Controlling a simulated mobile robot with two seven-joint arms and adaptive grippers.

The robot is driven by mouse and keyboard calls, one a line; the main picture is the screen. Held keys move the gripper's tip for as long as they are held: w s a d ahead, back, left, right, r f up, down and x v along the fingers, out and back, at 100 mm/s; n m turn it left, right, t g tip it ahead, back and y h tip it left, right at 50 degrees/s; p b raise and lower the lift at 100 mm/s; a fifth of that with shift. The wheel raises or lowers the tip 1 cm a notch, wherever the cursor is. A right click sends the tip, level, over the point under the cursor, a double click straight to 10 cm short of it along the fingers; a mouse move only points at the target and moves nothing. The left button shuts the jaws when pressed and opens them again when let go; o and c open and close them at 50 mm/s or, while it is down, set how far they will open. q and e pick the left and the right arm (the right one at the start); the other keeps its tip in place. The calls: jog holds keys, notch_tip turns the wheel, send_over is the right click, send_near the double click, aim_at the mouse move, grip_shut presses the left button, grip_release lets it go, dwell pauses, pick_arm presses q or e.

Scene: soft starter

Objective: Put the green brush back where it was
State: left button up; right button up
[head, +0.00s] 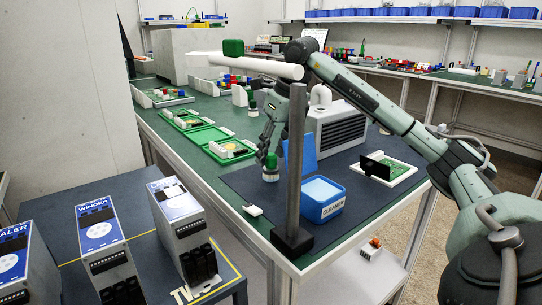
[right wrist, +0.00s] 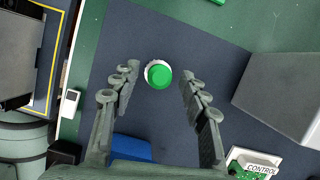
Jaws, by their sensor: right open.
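The green brush (head: 271,163), as I take the small upright thing with a green top and a white lower part to be, stands on the dark blue mat (head: 240,184). In the right wrist view its round green top (right wrist: 159,76) shows from above, inside a pale ring. My right gripper (head: 266,149) points down just above and behind it in the head view. In the right wrist view the fingers (right wrist: 160,84) are spread, one on each side of the green top, apart from it. My left gripper is not in view.
A blue CLEANER box (head: 322,199) and a dark upright post (head: 296,160) stand close by. A grey vented unit (head: 337,130) and a CONTROL board (head: 388,171) are to the right. Another green-topped thing (head: 253,107) stands farther back. Green trays (head: 218,144) lie left.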

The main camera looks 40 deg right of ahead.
jog(key=v, duration=1)
jog(key=shift+r, duration=0.2)
